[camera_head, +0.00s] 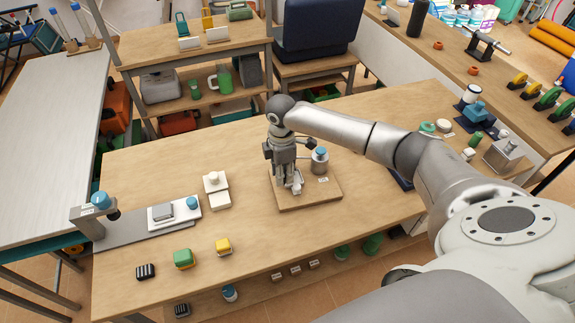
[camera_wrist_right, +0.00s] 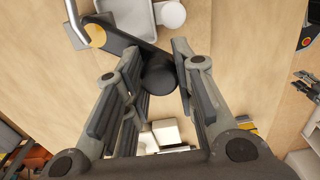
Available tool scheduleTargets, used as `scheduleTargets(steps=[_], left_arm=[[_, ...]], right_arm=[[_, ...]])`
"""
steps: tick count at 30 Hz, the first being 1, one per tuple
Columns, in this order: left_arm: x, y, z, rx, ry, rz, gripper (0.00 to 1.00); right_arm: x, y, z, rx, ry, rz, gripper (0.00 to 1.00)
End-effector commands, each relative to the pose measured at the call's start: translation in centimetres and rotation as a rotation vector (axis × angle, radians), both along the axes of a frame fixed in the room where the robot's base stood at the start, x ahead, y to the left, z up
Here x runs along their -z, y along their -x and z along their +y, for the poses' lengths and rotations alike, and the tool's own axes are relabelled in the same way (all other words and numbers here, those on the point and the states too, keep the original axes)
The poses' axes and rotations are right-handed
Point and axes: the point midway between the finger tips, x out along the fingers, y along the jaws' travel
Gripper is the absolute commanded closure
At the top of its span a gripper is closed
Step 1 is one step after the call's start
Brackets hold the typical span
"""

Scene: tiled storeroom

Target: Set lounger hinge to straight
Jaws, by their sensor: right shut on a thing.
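My right gripper (camera_head: 293,188) reaches down over a small wooden board (camera_head: 310,201) on the middle table. In the right wrist view, the gripper (camera_wrist_right: 168,85) has its fingers around a dark round knob (camera_wrist_right: 158,76) and is shut on it. The knob sits at the end of a black lever (camera_wrist_right: 126,50) that runs up-left to a brass-coloured pivot (camera_wrist_right: 96,35). I take this lever for the lounger hinge, but its label is unreadable. The gripper mostly hides it in the head view.
A grey cylinder with a blue top (camera_head: 320,160) stands close beside the gripper on the board. A shelf rack (camera_head: 190,55) stands behind. The table front is partly clear.

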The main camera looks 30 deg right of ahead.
Motion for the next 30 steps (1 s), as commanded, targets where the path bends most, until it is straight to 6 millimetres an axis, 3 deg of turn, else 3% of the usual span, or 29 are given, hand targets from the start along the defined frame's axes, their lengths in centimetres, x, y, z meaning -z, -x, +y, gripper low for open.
scheduleTargets(steps=[1, 3, 12, 30], left_arm=[[-1.3, 0.0, 0.0, 0.0, 0.0, 0.0, 0.6], [-1.9, 0.0, 0.0, 0.0, 0.0, 0.0, 0.6], [-4.2, 0.0, 0.0, 0.0, 0.0, 0.0, 0.6], [-5.6, -0.1, 0.0, 0.001, 0.0, -0.001, 0.6]], right_arm=[[-0.6, -0.2, 0.4, 0.043, -0.004, 0.004, 1.0], [-0.5, -0.6, 0.6, 0.111, -0.005, 0.003, 1.0], [-0.3, -2.4, 1.3, 0.395, -0.005, 0.003, 1.0], [-0.1, -5.5, 1.2, 0.862, -0.003, 0.0, 1.0]])
